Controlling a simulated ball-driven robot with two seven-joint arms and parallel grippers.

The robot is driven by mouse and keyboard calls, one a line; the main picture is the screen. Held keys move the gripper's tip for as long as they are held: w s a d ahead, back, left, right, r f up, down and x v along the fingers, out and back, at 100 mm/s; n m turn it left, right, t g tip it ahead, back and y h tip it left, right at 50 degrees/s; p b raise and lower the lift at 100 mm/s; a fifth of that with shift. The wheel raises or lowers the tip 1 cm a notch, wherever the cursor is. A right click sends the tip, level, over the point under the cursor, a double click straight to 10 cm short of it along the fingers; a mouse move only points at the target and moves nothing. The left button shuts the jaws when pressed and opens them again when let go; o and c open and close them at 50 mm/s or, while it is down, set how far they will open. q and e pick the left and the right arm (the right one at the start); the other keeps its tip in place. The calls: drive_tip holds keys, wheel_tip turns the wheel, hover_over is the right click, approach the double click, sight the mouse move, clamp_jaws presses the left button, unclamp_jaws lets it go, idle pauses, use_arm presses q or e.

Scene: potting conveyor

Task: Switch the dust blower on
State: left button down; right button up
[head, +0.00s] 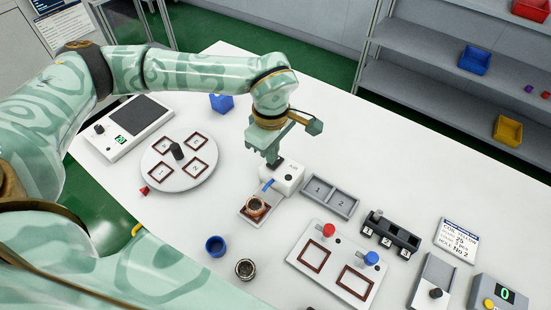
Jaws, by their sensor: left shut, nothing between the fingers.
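The dust blower looks to be the small white box (289,178) near the table's middle, with a dark round spot on its front and a blue nozzle (267,185) on its left. The nozzle is over a brown-framed pad with a copper-coloured ring-shaped part (256,206) on it. My left gripper (273,162) points down at the box's top left, its fingers shut and empty. The fingertips are at or just above a dark piece on the box; I cannot tell whether they touch. They hide part of its top. My right gripper is not in view.
A round plate with framed spots (179,181) and a grey device (122,124) stand left. A two-slot tray (331,196) is close on the right, with a red-and-blue-knobbed panel (335,262) in front. A blue cup (215,246) and metal part (245,269) stand at the front.

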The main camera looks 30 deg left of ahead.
use_arm(q)
drive_tip(key=shift+f+b, duration=0.4)
drive_tip(key=shift+f, duration=0.5)
idle(0.5)
wheel_tip(320, 180, up, 7)
drive_tip(key=p, duration=0.6)
drive_tip(key=shift+r, duration=0.1)
idle(0.5)
